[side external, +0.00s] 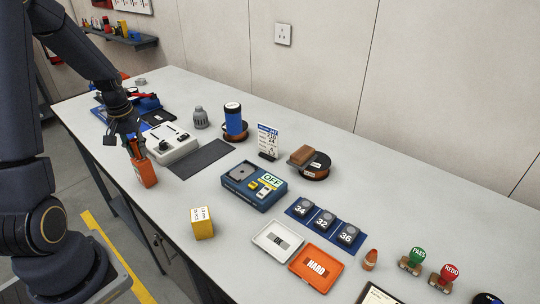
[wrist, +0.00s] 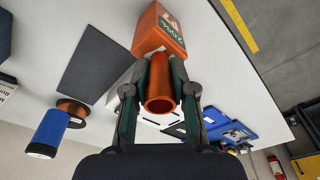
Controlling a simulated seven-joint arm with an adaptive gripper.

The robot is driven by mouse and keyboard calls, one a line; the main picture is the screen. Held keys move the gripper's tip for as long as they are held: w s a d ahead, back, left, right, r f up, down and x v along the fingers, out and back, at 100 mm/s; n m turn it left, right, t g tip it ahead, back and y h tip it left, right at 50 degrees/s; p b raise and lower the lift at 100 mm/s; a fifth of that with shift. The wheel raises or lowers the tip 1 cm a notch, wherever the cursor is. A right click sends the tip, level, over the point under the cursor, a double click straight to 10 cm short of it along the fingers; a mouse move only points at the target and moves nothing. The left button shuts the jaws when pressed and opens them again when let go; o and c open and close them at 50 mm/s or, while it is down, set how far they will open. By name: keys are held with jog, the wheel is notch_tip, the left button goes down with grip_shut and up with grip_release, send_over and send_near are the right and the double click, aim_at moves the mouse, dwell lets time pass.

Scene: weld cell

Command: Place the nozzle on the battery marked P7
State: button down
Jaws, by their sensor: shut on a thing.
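My gripper (wrist: 161,92) is shut on a copper-orange nozzle (wrist: 159,104), a hollow tube whose open end faces the wrist camera. In the side view my gripper (side external: 134,148) is at the left end of the bench, directly above an orange block (side external: 146,174). I cannot tell whether the nozzle touches the block. No P7 marking is readable in either view.
A white device (side external: 172,143) and a dark mat (side external: 202,158) lie right of the block. A yellow block (side external: 202,222) stands nearer the front edge. Bare bench lies between the orange and yellow blocks.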

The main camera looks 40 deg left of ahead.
aim_at(132, 142)
jog(key=shift+f, duration=0.1)
jog(key=c, duration=1)
grip_release()
jog(key=shift+o, duration=0.2)
jog(key=r, duration=0.7)
jog(key=s+d+r, duration=0.1)
jog(key=r, duration=0.3)
jog(key=shift+r, duration=0.1)
jog(key=d+r+m+t, duration=0.1)
jog(key=d+r+m, duration=0.15)
jog(key=d, duration=0.55)
jog(key=d+r+m+t, duration=0.15)
jog(key=d+r, duration=0.25)
jog(key=d, duration=0.4)
jog(key=s+d+m+t+h, duration=0.1)
jog(key=s+d+m, duration=0.4)
jog(key=d, duration=0.5)
jog(key=shift+s+r+t, duration=0.2)
jog(key=shift+s+t, duration=0.35)
jog(key=shift+s, duration=0.05)
jog(key=shift+d, duration=0.1)
